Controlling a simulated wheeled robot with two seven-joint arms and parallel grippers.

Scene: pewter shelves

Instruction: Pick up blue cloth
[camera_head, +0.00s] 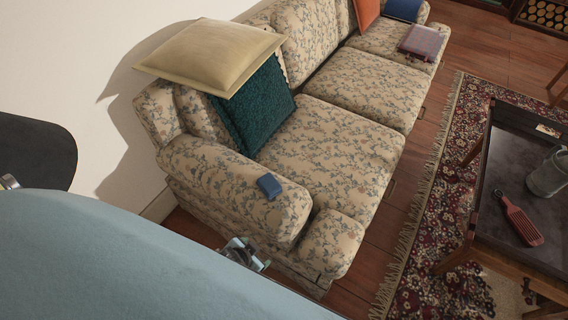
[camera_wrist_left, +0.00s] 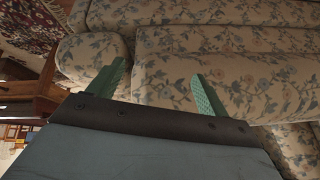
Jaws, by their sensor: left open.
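The blue cloth (camera_head: 269,186) is a small folded blue piece lying on top of the near armrest of the floral sofa (camera_head: 322,138). My left gripper (camera_head: 246,255) shows only in part in the head view, just beyond the edge of a pale blue surface. It is beside the outer side of that armrest, below and apart from the cloth. In the left wrist view my left gripper (camera_wrist_left: 157,78) has its two green fingers spread with nothing between them. The floral sofa (camera_wrist_left: 235,60) fills most of that view, and I do not see the cloth there. My right gripper is not in view.
Wooden floor is clear beside the sofa.

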